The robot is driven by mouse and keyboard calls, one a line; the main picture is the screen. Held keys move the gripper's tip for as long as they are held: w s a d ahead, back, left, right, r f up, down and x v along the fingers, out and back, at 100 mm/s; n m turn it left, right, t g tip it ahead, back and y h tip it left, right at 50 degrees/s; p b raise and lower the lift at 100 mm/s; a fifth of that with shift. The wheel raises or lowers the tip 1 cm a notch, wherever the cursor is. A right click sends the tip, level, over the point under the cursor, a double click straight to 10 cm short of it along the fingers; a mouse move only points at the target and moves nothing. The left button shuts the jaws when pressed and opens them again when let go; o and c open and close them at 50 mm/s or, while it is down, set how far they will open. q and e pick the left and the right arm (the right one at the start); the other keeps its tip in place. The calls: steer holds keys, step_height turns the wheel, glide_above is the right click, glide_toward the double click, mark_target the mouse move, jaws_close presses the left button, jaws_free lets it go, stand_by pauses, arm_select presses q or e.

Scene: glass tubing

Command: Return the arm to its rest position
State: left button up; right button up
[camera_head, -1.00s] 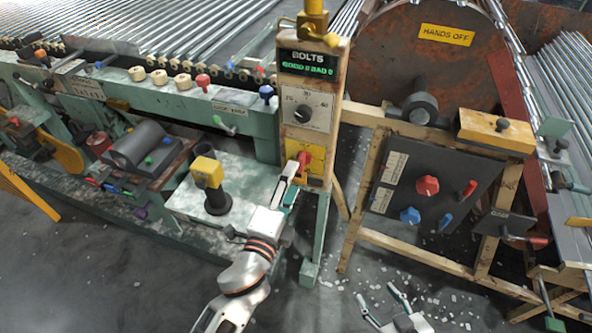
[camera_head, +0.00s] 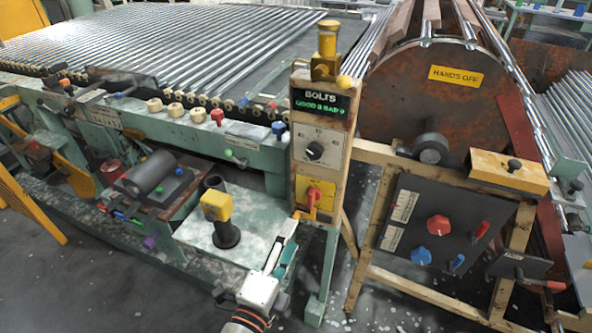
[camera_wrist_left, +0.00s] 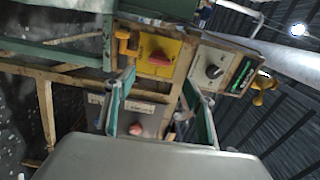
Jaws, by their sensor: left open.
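My left gripper (camera_head: 283,248) is in the lower middle of the head view, its fingers pointing up and spread apart with nothing between them. It is below and left of the red switch (camera_head: 312,198) on the yellow plate of the BOLTS post (camera_head: 318,150), apart from it. In the left wrist view the two green-padded fingers (camera_wrist_left: 160,98) are wide apart. The yellow plate (camera_wrist_left: 158,52) with its red switch shows beyond them, with clear space between. My right gripper is not in view.
A black stand with a yellow top (camera_head: 216,206) rises from the pale green table (camera_head: 188,236), left of my gripper. A dark panel (camera_head: 440,225) with red and blue knobs stands at the right on a wooden frame. A rusty drum (camera_head: 445,100) and glass tubes lie behind.

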arm_select(q)
steer(key=s+a+f+n+g+y, duration=0.1)
steer(key=s+a+f+n+g, duration=0.2)
steer(key=s+a+f+n, duration=0.4)
steer(key=s+a+f+n+g+y+p, duration=0.1)
steer(key=s+a+f+n, duration=0.5)
steer(key=f, duration=0.8)
steer(key=a+n+g+y, duration=0.1)
steer(key=a+n+g, duration=0.1)
steer(key=n, duration=0.2)
steer(key=shift+s+a+g, duration=0.35)
steer(key=shift+a+g, duration=0.05)
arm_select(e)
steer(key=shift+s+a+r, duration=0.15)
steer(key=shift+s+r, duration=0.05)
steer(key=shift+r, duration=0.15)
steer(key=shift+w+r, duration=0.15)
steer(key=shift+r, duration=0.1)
arm_select(q)
steer(key=shift+w+d, duration=0.4)
steer(key=shift+d, duration=0.15)
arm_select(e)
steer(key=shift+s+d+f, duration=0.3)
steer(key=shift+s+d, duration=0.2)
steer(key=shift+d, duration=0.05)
